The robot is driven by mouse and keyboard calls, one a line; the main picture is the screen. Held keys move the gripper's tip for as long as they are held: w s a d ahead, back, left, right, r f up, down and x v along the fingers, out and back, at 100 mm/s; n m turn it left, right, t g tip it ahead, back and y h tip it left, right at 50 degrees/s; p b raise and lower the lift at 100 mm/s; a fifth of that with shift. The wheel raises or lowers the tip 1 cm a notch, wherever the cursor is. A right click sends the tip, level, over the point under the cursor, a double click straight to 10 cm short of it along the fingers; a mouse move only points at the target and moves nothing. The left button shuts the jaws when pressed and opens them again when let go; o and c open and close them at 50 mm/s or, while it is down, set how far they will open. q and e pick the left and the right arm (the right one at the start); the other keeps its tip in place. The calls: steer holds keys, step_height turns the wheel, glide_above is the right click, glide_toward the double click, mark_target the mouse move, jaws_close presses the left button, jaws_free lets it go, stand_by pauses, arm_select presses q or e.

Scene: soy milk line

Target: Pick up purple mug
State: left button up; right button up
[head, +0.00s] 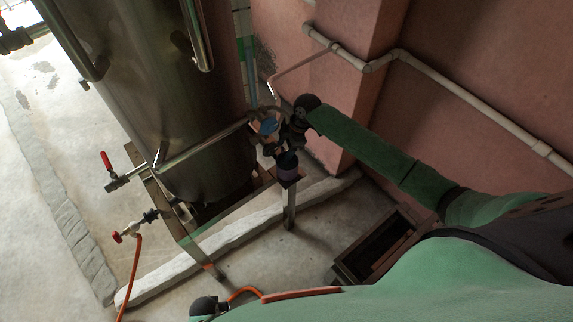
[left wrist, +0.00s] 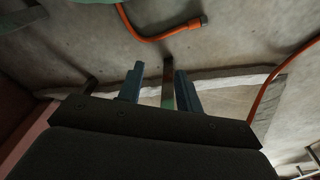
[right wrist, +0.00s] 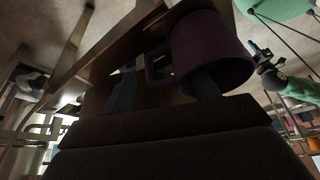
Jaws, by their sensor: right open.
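The purple mug (head: 288,174) stands on the end of a narrow metal stand, below my right gripper (head: 282,143) in the head view. In the right wrist view the mug (right wrist: 208,45) is large and close, with its handle (right wrist: 155,66) on its left. My right gripper (right wrist: 162,82) is open; its fingers lie on either side of the handle in the picture. One finger overlaps the mug's rim; I cannot tell whether it is inside or touching. My left gripper (left wrist: 157,80) is open and empty, away from the mug.
A large steel tank (head: 160,90) stands left of the mug, with pipes and red-handled valves (head: 118,237). A pink wall (head: 480,90) with a pipe lies behind. An orange hose (head: 133,270) hangs at the lower left. A dark floor pit (head: 380,245) lies right of the stand.

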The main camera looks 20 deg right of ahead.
steer(key=c, duration=1.1)
steer(key=shift+c, duration=0.2)
steer(key=shift+r, duration=0.2)
